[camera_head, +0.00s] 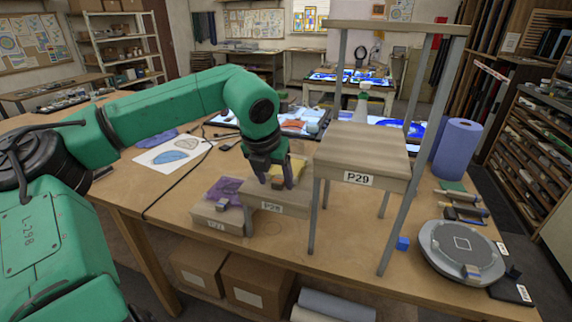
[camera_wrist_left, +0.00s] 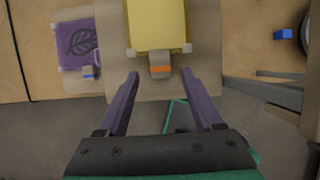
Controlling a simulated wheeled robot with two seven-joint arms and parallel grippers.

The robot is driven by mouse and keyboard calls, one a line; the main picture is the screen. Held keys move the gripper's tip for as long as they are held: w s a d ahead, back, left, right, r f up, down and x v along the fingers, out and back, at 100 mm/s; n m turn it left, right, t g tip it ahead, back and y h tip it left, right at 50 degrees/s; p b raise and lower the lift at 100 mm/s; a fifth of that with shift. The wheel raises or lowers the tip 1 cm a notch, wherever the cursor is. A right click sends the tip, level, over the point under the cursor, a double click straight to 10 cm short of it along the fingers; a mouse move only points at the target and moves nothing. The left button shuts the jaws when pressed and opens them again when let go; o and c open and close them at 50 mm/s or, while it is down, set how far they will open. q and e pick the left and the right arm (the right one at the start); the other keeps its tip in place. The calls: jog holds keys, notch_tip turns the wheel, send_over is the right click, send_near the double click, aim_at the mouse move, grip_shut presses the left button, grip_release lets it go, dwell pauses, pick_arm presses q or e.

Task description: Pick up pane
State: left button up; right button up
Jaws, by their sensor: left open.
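A yellow pane (camera_head: 298,170) lies on the low wooden stand labelled P28 (camera_head: 262,207). In the left wrist view the yellow pane (camera_wrist_left: 157,22) has a grey tab with an orange band (camera_wrist_left: 160,67) at its near edge. A purple pane with a leaf drawing (camera_wrist_left: 77,42) lies on the lower stand labelled P27 (camera_head: 213,222). My left gripper (camera_head: 275,184) is open and empty over the P28 stand. In the left wrist view its fingertips (camera_wrist_left: 160,76) are on either side of the tab, apart from it. My right gripper is not in view.
A taller stand labelled P29 (camera_head: 362,149) with grey posts rises just right of my left gripper. A round turntable (camera_head: 461,250), a blue cube (camera_head: 402,243) and a blue paper roll (camera_head: 458,150) are at the right. A drawing sheet (camera_head: 173,153) lies at the left.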

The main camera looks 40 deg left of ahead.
pick_arm(q)
jog(key=shift+a+f, duration=0.1)
jog(key=shift+f, duration=0.1)
jog(key=shift+c, duration=1.2)
jog(key=shift+d, duration=0.2)
grip_shut()
jog(key=shift+a, duration=0.1)
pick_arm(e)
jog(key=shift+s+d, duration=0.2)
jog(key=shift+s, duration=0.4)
